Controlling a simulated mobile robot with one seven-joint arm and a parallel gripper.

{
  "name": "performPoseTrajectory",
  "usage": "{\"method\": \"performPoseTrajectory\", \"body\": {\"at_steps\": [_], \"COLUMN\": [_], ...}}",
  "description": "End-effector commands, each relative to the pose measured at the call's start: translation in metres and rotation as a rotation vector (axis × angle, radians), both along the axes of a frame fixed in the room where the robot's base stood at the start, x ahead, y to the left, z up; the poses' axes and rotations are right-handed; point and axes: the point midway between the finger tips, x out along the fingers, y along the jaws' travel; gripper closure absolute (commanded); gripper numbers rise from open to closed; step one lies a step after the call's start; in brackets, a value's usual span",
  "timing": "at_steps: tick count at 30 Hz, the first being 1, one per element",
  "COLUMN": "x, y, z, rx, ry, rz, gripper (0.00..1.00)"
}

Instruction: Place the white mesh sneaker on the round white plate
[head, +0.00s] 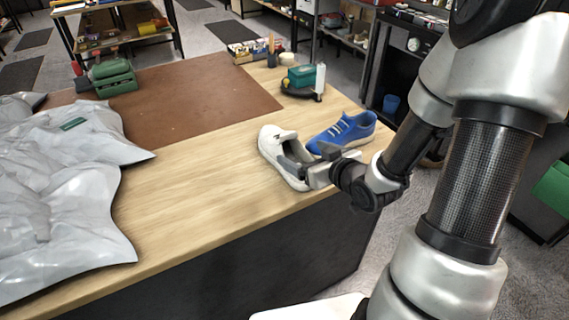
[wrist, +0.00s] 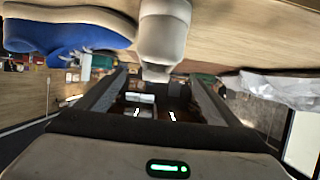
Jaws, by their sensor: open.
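The white mesh sneaker (head: 270,143) stands upright near the right end of the wooden table, partly hidden by my gripper. My gripper (head: 306,160) is open, low beside the sneaker's near right side, its fingers pointing at it. In the wrist view, one end of the white sneaker (wrist: 163,40) shows between the fingertips of my gripper (wrist: 158,76). I cannot tell whether the fingers touch it. I cannot make out a round white plate in either view.
A blue sneaker (head: 345,130) stands just right of the white one, close to my gripper. A dark round stand (head: 298,92) with a green box and white bottle is behind. Crumpled grey plastic (head: 60,190) covers the table's left. Wood (head: 190,185) between is clear.

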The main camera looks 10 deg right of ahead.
Motion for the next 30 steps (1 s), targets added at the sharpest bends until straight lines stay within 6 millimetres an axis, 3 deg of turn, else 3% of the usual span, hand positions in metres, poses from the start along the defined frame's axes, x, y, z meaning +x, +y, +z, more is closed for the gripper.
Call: {"method": "performPoseTrajectory", "body": {"at_steps": [10, 30], "x": [0.053, 0.112], "y": [0.018, 0.032], "z": [-0.023, -0.05], "rx": [0.001, 0.0], "ry": [0.0, 0.0], "rz": [0.001, 0.001], "gripper": [0.14, 0.14]}}
